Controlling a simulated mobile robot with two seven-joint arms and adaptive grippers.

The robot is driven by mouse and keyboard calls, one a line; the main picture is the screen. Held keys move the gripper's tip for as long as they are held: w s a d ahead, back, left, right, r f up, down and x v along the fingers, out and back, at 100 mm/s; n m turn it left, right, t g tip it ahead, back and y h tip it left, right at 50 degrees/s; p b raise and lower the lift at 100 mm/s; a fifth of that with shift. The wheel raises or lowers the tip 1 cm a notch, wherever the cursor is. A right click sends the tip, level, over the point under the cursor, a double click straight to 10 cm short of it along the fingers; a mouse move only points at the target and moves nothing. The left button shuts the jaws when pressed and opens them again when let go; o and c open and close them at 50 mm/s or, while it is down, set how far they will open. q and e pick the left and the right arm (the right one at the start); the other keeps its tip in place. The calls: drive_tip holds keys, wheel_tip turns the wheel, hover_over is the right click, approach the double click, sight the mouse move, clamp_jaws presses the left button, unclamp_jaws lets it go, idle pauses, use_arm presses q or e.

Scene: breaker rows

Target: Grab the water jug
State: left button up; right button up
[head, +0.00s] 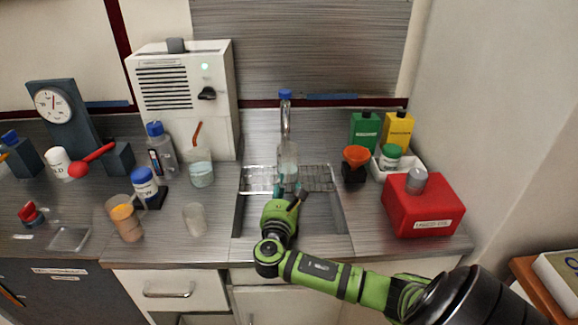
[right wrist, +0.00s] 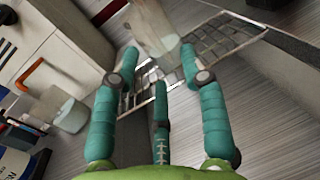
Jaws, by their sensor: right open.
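A tall clear vessel (head: 288,158), which looks like the water jug, stands upright at the wire rack over the back of the sink. Its lower part is partly hidden behind my right gripper in the head view. My right gripper (head: 288,188) is over the sink, in front of the vessel. In the right wrist view its teal fingers (right wrist: 160,72) are spread and empty, and the vessel (right wrist: 154,25) is just beyond the fingertips. I cannot tell whether they touch. My left gripper is not in view.
A beaker with an orange rod (head: 201,174) and an empty glass (head: 195,219) stand left of the sink (head: 335,222). An orange funnel (head: 356,157) and a red box (head: 424,207) stand to its right. A blue-topped spout (head: 286,105) rises behind the vessel.

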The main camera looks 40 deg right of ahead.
sight(288, 167)
drive_tip(key=shift+w+d+r, duration=0.15)
drive_tip(key=shift+w+d, duration=0.15)
drive_tip(key=shift+w, duration=0.05)
drive_tip(key=x, duration=0.5)
drive_tip(key=shift+w+a+f+p, duration=0.15)
drive_tip(key=shift+w+f+p, duration=0.15)
drive_tip(key=shift+p, duration=0.1)
clamp_jaws()
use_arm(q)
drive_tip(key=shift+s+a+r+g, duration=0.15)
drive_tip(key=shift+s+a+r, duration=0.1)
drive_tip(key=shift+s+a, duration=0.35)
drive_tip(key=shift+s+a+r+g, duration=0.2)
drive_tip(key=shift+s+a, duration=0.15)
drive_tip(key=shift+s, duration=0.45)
use_arm(e)
drive_tip(key=shift+r, duration=0.15)
